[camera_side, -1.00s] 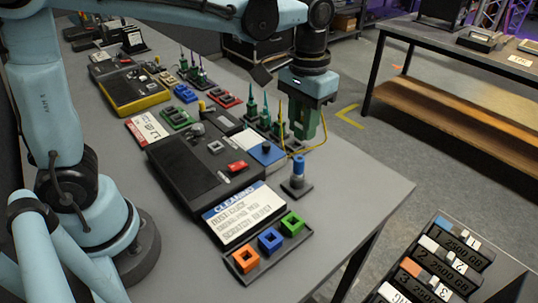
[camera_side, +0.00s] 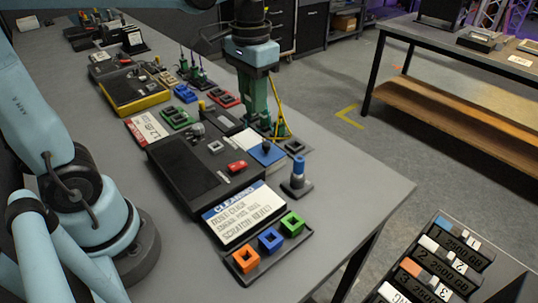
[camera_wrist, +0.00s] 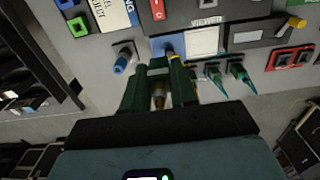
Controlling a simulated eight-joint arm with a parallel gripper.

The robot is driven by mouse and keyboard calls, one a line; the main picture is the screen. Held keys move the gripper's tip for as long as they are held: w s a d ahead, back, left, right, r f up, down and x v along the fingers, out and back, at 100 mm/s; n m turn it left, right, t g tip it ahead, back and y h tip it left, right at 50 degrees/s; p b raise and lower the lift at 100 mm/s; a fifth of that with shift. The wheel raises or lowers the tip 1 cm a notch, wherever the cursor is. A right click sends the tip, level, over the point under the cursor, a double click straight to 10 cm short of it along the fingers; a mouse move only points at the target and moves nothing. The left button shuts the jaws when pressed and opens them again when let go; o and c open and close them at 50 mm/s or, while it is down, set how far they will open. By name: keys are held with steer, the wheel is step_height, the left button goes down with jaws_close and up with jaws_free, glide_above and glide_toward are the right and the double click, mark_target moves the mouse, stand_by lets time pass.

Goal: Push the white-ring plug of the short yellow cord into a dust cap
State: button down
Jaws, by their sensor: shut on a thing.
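My gripper (camera_side: 262,127) has long green fingers and points down over the right edge zone of the bench, beside the row of green spiked parts. In the wrist view my gripper (camera_wrist: 158,72) is shut on a brownish-gold plug (camera_wrist: 158,98) between the fingers. A thin yellow cord (camera_side: 278,112) runs down beside the fingers in the side view. The plug's white ring cannot be made out. A grey square-holed piece (camera_wrist: 158,64) lies just beyond the fingertips; I cannot tell whether it is a dust cap or whether the plug touches it.
Green spiked parts (camera_wrist: 215,78) stand close to the right of the fingers in the wrist view. A blue-topped post (camera_side: 298,174) stands near the bench edge. A tray holds orange (camera_side: 246,260), blue (camera_side: 270,240) and green (camera_side: 292,224) square-holed blocks. A black device (camera_side: 187,165) lies left.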

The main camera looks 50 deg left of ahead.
steer(key=shift+d, duration=0.1)
steer(key=s+d+f, duration=0.3)
steer(key=s+d, duration=0.2)
steer(key=d, duration=0.5)
glide_above(246, 259)
steer(key=shift+f, duration=4.95)
steer(key=shift+f, duration=0.85)
steer(key=c, duration=0.8)
jaws_free()
steer(key=shift+r, duration=2.55)
